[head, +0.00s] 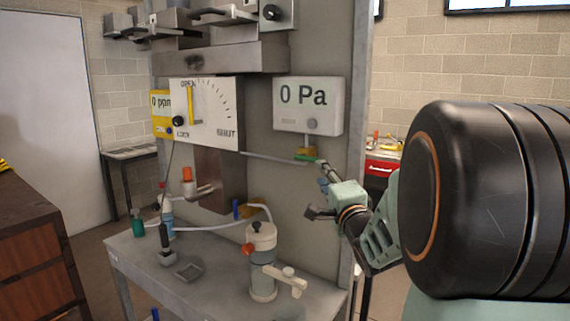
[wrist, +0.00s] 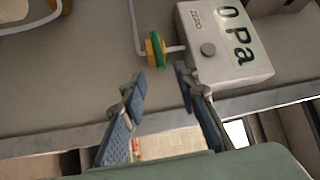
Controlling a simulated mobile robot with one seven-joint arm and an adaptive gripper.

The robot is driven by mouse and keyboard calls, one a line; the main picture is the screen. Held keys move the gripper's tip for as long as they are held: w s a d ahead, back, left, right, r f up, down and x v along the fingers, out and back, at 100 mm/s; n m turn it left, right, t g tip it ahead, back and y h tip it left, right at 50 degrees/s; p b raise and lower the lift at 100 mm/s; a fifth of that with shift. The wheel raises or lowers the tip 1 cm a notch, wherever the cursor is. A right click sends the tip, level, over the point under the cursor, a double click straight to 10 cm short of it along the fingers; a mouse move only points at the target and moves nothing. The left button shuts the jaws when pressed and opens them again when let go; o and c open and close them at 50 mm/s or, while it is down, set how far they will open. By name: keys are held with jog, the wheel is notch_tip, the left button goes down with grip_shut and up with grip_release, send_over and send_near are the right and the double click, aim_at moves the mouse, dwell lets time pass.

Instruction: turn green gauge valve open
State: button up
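The green gauge valve handle (head: 309,159) sits on a brass-yellow fitting just below the white gauge box (head: 308,106), which reads 0 Pa. A grey pipe runs from the fitting to the left. In the wrist view the green handle (wrist: 158,50) shows beside its brass body, with the gauge box (wrist: 232,45) to its right. My gripper (wrist: 162,78) is open, with its two blue-padded fingers apart and nothing between them. The handle lies just beyond the fingertips, roughly in line with the gap. In the head view my gripper (head: 321,188) is just below and right of the valve.
A white dial panel (head: 206,108) marked OPEN and SHUT is mounted left of the gauge. A grey bench (head: 215,275) below carries a white-and-grey pump-like device (head: 262,255), hoses and small parts. The back panel's right edge (head: 358,140) is close to my arm.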

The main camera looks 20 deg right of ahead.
aim_at(313, 161)
jog(key=w, duration=0.3)
jog(key=w+r, duration=0.1)
jog(key=w, duration=0.2)
jog(key=w+d+p, duration=0.1)
jog(key=w, duration=0.3)
jog(key=shift+w+d+r, duration=0.1)
jog(key=shift+r, duration=0.05)
grip_shut()
